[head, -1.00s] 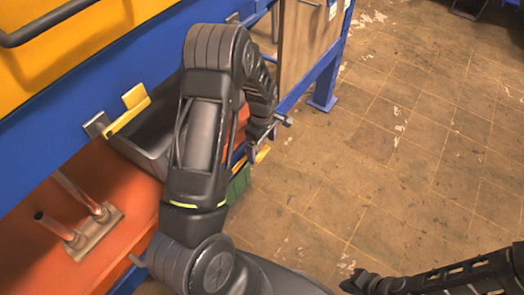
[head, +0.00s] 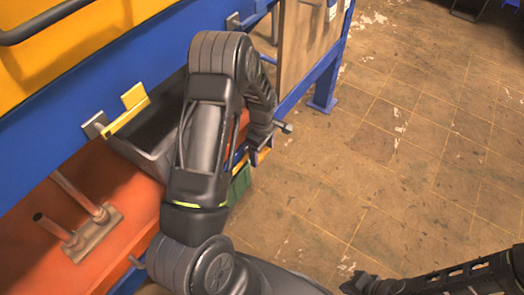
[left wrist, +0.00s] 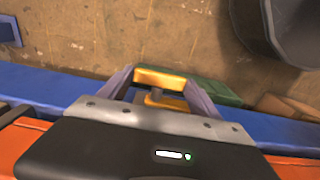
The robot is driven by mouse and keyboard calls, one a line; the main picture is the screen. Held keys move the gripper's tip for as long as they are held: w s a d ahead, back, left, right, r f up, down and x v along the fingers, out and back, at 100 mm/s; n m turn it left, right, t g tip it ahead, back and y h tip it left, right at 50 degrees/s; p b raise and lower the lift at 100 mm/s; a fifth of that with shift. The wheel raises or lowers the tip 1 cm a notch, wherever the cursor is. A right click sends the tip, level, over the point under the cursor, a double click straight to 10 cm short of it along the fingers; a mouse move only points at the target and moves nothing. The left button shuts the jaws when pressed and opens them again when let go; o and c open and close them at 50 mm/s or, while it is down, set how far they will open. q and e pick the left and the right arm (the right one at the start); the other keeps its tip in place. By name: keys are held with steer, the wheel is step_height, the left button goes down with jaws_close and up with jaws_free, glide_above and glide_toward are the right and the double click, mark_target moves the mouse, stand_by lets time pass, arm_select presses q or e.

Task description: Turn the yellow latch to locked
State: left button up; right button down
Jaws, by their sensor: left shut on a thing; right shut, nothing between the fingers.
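A yellow latch (left wrist: 160,77) lies between the two fingers of my left gripper (left wrist: 160,88) in the left wrist view. The gripper is shut on it, at the edge of the blue frame. In the head view my left gripper (head: 257,151) is partly hidden by its arm, and only a little of the yellow latch (head: 265,152) shows beside the fingers. I cannot tell the latch's exact angle. My right gripper (head: 354,284) is shut and empty, low in the head view over the floor, far from the latch.
Another yellow piece (head: 128,110) sits on a metal bracket on the blue beam (head: 75,115). A dark tray (head: 150,140) and an orange surface (head: 35,190) with two metal posts lie below. A green item (head: 239,186) is under the gripper. The floor to the right is clear.

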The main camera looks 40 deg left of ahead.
arm_select(q)
jaws_close()
stand_by(0.4)
